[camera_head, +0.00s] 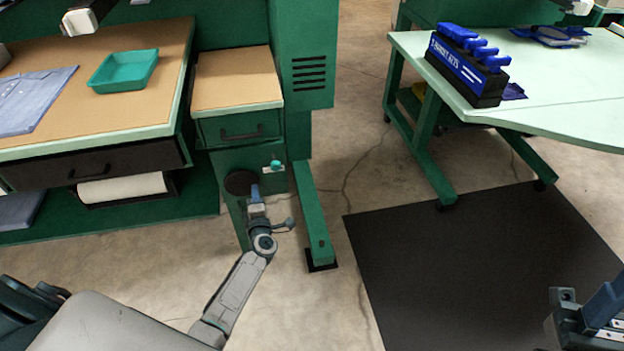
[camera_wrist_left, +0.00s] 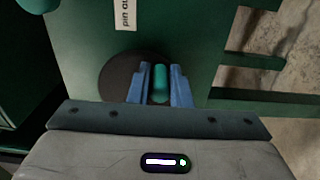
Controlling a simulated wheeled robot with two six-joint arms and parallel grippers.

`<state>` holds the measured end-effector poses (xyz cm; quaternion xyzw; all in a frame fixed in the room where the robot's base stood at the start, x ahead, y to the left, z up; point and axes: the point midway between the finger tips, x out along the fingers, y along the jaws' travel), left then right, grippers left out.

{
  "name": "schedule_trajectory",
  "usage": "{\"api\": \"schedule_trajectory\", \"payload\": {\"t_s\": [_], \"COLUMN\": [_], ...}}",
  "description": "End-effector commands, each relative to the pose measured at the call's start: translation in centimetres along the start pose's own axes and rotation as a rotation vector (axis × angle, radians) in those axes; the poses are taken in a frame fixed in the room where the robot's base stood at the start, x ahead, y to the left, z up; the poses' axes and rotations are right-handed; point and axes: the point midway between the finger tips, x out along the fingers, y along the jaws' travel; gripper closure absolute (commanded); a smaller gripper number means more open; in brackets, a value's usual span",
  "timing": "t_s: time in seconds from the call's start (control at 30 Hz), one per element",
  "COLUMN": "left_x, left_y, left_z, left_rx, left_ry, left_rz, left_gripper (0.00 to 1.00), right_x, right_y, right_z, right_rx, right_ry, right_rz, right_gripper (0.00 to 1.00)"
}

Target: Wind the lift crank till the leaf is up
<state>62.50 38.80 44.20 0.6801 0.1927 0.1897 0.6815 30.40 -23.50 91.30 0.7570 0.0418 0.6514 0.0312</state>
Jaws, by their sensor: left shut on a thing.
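A dark round crank disc (camera_head: 240,183) sits on the green panel below the small brown-topped drawer unit. It also shows in the left wrist view (camera_wrist_left: 116,76). My left gripper (camera_head: 254,193) is at the disc, and its blue fingers are shut around a teal crank grip (camera_wrist_left: 160,84). In the head view the fingers hide that grip. A separate teal knob (camera_head: 276,164) with a white plate is just right of the disc. I cannot tell which surface is the leaf. My right gripper (camera_head: 598,312) is partly in view at the lower right, its jaw gap unclear.
A brown-topped bench (camera_head: 150,110) with a teal tray (camera_head: 124,71) stands at left. A green post foot (camera_head: 318,235) is right of my left gripper. A pale green table (camera_head: 560,100) stands at right; a black mat (camera_head: 480,270) covers the floor before it.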

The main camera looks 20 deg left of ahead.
Motion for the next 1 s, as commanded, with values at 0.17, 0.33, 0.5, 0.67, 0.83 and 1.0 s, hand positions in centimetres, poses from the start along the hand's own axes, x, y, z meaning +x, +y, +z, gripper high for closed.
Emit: {"api": "schedule_trajectory", "payload": {"t_s": [0.17,0.33,0.5,0.67,0.83,1.0], "left_x": [0.0,0.1,0.2,0.2,0.3,0.4], "left_y": [-0.8,-1.6,-1.5,-1.4,-0.4,1.1], "left_z": [-1.8,-3.9,-4.3,-4.2,-5.1,-7.0], "left_rx": [0.008,0.007,0.004,0.003,0.005,0.004], "left_ry": [0.006,0.008,0.008,0.008,0.007,0.007], "left_rz": [0.000,0.004,0.007,0.009,0.011,0.016], "left_gripper": [1.00,1.00,1.00,1.00,1.00,1.00], "right_x": [-0.3,-0.7,-0.7,-0.6,0.4,1.9], "right_y": [0.0,-0.1,-0.1,-0.1,0.1,0.2], "right_z": [0.1,0.1,0.1,0.1,-0.1,-0.3], "right_rx": [0.000,0.000,0.000,0.000,0.000,0.000], "right_ry": [0.000,0.000,0.000,0.000,0.000,0.000], "right_rz": [0.000,0.000,0.000,0.000,0.000,0.000], "right_gripper": [0.51,0.51,0.51,0.51,0.51,0.51]}}
